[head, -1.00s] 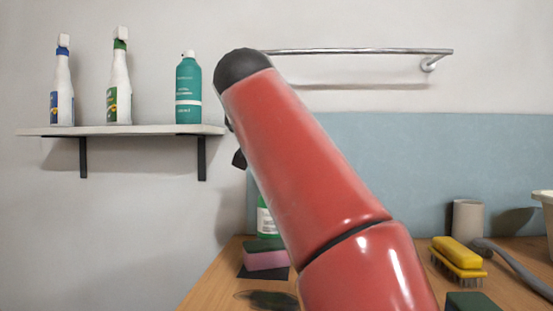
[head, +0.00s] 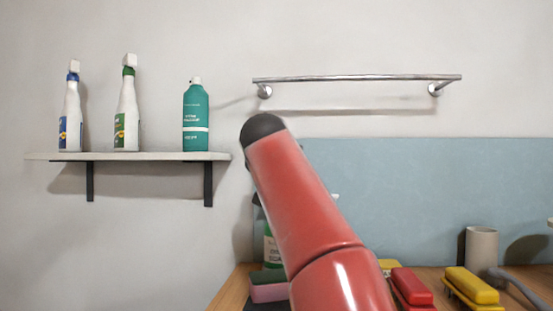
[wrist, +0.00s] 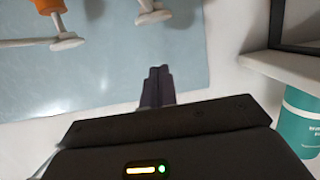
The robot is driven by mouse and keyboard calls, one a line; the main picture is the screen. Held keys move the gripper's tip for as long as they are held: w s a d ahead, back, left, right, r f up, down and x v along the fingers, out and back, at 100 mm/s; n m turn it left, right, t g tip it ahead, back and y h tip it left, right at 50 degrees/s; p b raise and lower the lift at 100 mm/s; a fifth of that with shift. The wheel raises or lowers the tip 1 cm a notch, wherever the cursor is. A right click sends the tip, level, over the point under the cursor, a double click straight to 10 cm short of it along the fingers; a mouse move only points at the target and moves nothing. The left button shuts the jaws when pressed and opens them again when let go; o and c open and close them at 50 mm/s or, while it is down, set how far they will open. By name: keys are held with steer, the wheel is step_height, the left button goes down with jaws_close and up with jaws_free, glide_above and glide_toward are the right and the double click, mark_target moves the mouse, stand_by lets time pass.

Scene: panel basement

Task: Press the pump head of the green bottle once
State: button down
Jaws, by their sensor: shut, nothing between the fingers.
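A green bottle (head: 270,248) with a pale label stands behind my arm in the head view; only a strip of its left side shows, and its top is hidden there. In the wrist view, which looks upside down, two white pump heads show at the top. One pump head (wrist: 153,14) is close to my gripper; the other (wrist: 67,41) sits on an orange collar (wrist: 48,6) further left. I cannot tell for sure which belongs to the green bottle. My gripper (wrist: 158,72) is shut and empty, apart from both pump heads in the picture. It is hidden in the head view.
A wall shelf (head: 135,156) holds two white spray bottles (head: 70,115) (head: 126,110) and a teal can (head: 196,118). A metal rail (head: 355,77) is on the wall. The counter holds a pink sponge (head: 268,288), red brush (head: 411,287), yellow brush (head: 471,286) and grey cylinder (head: 481,248).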

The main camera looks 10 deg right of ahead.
steer(key=shift+w+d+f+b, duration=0.1)
steer(key=shift+w+f+b, duration=0.15)
steer(key=shift+f, duration=0.45)
steer(key=shift+w+d+f+b, duration=0.15)
steer(key=shift+w+f, duration=0.1)
steer(key=shift+f, duration=0.5)
steer(key=shift+w+f+b, duration=0.2)
steer(key=shift+w+f, duration=0.05)
steer(key=shift+f, duration=0.45)
